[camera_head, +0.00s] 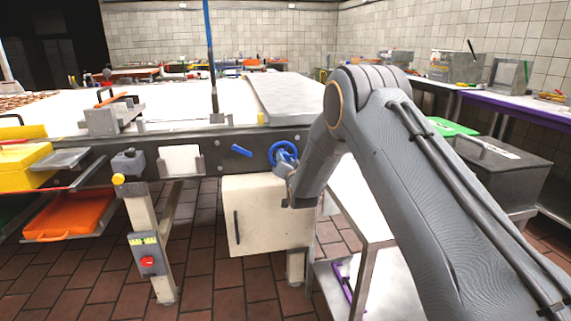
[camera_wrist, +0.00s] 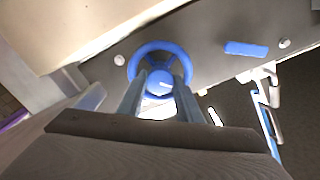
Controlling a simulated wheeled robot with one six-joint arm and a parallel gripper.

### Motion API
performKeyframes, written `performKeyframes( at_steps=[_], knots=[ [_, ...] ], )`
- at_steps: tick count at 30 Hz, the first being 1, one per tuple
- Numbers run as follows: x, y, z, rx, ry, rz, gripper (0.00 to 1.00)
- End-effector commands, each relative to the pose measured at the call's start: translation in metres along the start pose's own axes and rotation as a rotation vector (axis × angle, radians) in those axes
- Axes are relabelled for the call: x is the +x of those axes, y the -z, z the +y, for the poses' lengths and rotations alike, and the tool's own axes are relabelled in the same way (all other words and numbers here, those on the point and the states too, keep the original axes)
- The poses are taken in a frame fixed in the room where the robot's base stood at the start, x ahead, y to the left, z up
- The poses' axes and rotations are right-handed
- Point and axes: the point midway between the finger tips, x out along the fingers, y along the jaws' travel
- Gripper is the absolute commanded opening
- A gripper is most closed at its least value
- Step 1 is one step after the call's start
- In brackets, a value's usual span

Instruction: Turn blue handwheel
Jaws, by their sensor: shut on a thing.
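The blue handwheel (camera_head: 283,153) is on the metal side panel of the long table in the head view, just left of my arm. In the wrist view the handwheel (camera_wrist: 161,52) faces the camera, a round blue rim with a hub in the middle. My gripper (camera_wrist: 160,84) reaches the wheel, with its two fingers at the lower part of it, on either side of the hub. The fingers are shut on the handwheel. In the head view my gripper (camera_head: 288,172) is partly hidden by my own wrist, and the finger contact is too small to make out.
A blue lever (camera_head: 241,151) sits on the panel left of the wheel. A cream cabinet (camera_head: 266,215) hangs below it. A metal cart (camera_head: 372,235) stands under my arm, and a dark metal box (camera_head: 500,170) is to the right. Tiled floor is open at the front.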

Motion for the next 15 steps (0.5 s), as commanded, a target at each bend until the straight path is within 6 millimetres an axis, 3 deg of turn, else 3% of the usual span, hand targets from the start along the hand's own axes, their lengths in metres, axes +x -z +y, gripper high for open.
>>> performKeyframes(
  at_steps=[15],
  knots=[
    [-0.0002,-0.0032,0.0010,0.488,0.000,-0.003,0.10]
  ],
)
